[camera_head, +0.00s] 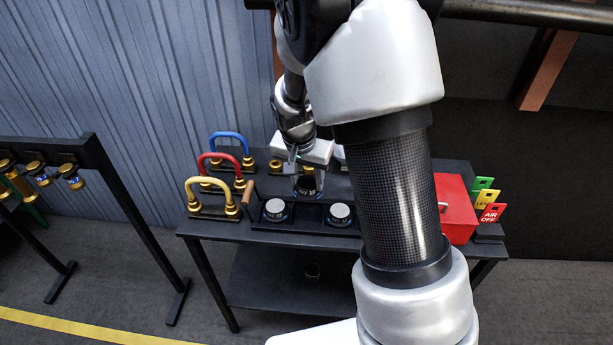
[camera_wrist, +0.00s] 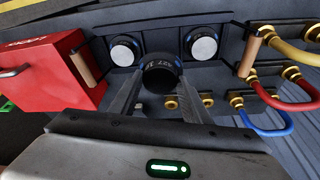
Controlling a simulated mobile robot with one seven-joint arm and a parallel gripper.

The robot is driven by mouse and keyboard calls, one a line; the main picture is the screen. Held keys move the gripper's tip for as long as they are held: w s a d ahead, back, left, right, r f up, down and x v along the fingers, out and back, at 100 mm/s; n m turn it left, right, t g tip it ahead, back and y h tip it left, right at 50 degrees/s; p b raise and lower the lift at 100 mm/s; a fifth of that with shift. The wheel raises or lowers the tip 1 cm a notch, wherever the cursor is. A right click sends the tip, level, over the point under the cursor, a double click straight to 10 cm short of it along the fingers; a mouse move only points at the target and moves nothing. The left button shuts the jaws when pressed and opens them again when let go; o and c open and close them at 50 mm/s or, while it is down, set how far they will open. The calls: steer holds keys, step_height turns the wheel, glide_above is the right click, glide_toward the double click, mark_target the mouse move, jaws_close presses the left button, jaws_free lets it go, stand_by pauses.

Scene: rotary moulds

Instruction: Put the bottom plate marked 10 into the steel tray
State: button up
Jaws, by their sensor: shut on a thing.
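My gripper (camera_head: 308,178) is shut on a dark round piece (camera_wrist: 162,75) with a blue rim and light lettering that I cannot read surely, so I cannot confirm a 10. In the head view the held piece (camera_head: 307,187) is just behind the tray's two round pieces. The dark tray (camera_head: 308,217) with wooden end handles lies on the bench. Two silver-topped round pieces with blue rims sit in it, one left (camera_head: 275,209) and one right (camera_head: 340,214). In the wrist view the held piece overlaps the tray's near edge; its height above the tray is unclear.
Yellow (camera_head: 205,183), red (camera_head: 213,157) and blue (camera_head: 229,135) handles on brass fittings stand left on the bench. A red box (camera_head: 455,208) and coloured tags (camera_head: 488,198) are at the right. A rack with brass fittings (camera_head: 36,170) stands far left. My arm hides part of the bench.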

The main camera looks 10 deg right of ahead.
mark_target(307, 193)
steer(key=shift+s+a+b+x, duration=0.15)
steer(key=shift+b+x, duration=0.4)
steer(key=shift+x, duration=0.35)
steer(key=shift+s+a+b+x, duration=0.1)
steer(key=shift+s+b+x, duration=0.1)
steer(key=shift+b+x, duration=0.5)
steer(key=shift+s+a+b+x, duration=0.15)
steer(key=shift+b+x, duration=0.25)
steer(key=shift+x, duration=0.65)
steer(key=shift+f+b, duration=1.1)
steer(key=shift+f, duration=0.3)
steer(key=shift+f+b, duration=0.95)
steer(key=shift+b, duration=0.1)
steer(key=o, duration=1.4)
steer(key=shift+s, duration=0.1)
steer(key=shift+c, duration=0.2)
steer(key=shift+s, duration=0.1)
steer(key=p+v, duration=0.2)
steer(key=v, duration=1.5)
steer(key=shift+r, duration=0.2)
steer(key=shift+a, duration=0.1)
